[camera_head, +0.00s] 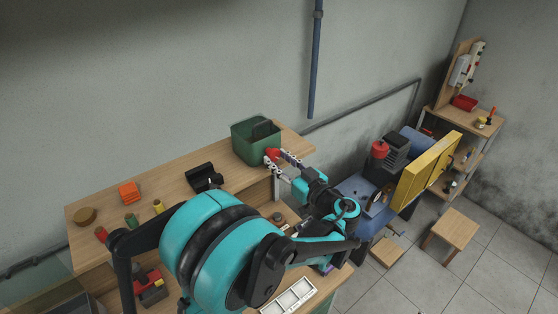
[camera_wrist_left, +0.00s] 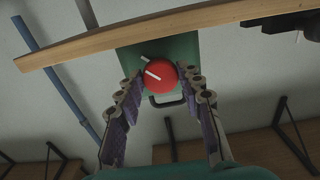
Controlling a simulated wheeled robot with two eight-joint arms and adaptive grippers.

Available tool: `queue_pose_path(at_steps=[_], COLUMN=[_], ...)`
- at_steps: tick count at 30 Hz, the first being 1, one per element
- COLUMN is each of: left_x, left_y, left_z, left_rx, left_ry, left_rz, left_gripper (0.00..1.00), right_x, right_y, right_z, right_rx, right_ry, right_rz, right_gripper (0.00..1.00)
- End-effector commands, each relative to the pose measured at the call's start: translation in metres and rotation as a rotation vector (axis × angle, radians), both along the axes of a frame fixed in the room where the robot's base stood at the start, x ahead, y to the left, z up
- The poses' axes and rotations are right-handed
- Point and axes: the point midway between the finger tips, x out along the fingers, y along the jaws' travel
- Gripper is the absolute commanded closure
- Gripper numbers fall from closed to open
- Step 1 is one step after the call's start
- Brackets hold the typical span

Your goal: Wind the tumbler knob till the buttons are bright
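The tumbler knob (camera_head: 272,154) is round and red, on the front of a dark green box (camera_head: 250,143) at the right end of the wall shelf. In the left wrist view the knob (camera_wrist_left: 160,76) shows a white pointer line tilted toward the upper left. My left gripper (camera_head: 281,162) is at the knob, its two fingers apart. In the left wrist view the left gripper's fingertips (camera_wrist_left: 162,73) are on either side of the knob, with a small gap seeming to remain on each side. No lit buttons can be made out. My right gripper is not in view.
The wooden shelf (camera_head: 180,178) holds a black holder (camera_head: 204,176), an orange block (camera_head: 129,193) and small coloured parts. A white-framed panel (camera_head: 289,296) lies on the lower bench. A blue bench with a yellow panel (camera_head: 428,171) stands right; a stool (camera_head: 452,231) is on the floor.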

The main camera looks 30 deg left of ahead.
Motion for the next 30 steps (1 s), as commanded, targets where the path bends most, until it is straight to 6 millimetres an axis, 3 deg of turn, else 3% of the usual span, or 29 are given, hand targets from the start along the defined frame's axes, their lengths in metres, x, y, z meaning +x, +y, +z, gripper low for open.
queue_pose_path(at_steps=[14, 30], left_x=[0.000, -0.001], left_y=[0.000, 0.000], left_z=[0.000, -0.001], left_rx=[0.027, 0.199], left_ry=[0.062, 0.477], left_rz=[0.000, 0.000], left_gripper=[0.92, 0.92], right_x=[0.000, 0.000], right_y=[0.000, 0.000], right_z=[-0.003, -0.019], right_rx=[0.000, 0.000], right_ry=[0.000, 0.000], right_rz=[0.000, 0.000], right_gripper=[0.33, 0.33])
